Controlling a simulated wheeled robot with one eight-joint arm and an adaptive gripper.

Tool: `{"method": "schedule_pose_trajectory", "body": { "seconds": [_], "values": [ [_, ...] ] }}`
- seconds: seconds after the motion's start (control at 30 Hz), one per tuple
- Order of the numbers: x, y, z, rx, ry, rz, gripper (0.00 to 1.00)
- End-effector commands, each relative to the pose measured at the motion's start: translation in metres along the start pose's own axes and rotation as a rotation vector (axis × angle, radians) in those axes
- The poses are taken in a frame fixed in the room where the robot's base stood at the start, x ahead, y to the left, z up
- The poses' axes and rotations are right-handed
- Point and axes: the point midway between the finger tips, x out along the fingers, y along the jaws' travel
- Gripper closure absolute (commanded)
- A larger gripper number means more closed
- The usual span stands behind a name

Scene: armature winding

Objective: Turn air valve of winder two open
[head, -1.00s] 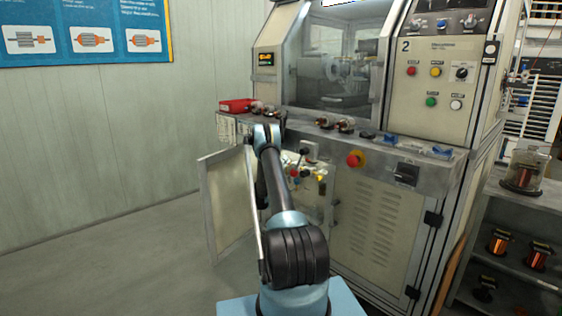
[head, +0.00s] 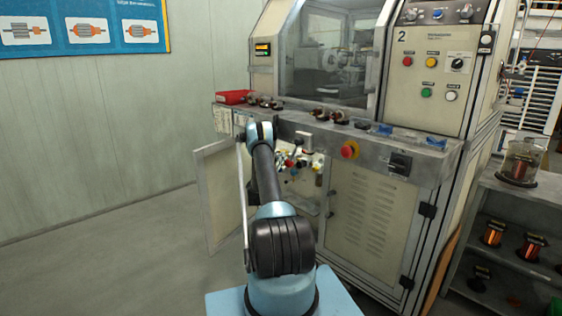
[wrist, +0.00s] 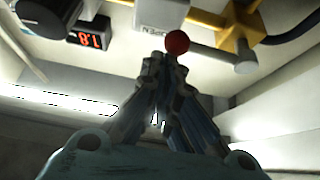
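Winder two (head: 435,85) is the machine marked 2. Its lower left cabinet is open, with valve parts inside (head: 318,162). In the wrist view a red ball knob (wrist: 177,42) sits just beyond my fingertips, beside a white box (wrist: 160,14) with upside-down lettering and a grey bar. A yellow fitting (wrist: 236,40) is to its right. My gripper (wrist: 164,62) has its two fingers drawn together at the tips, close to the knob; I cannot tell whether they touch it. Nothing shows between the fingers. In the head view my arm reaches to the cabinet opening, and the gripper is hard to make out.
The cabinet door (head: 218,195) stands open on the left, beside my arm. A red emergency button (head: 349,150) is on the machine front. A red digital display (wrist: 87,40) is at upper left in the wrist view. A shelf with spools (head: 520,205) stands at right.

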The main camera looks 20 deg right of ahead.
Motion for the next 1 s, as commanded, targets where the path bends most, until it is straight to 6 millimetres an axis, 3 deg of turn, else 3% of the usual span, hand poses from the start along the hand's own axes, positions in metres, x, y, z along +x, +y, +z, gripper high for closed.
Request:
{"method": "schedule_pose_trajectory", "body": {
  "seconds": [0.47,1.0],
  "values": [
    [-0.007,0.0,0.002,0.0,-0.002,0.001,1.0],
    [-0.084,-0.015,0.003,-0.001,-0.001,0.001,1.0]
  ]
}}
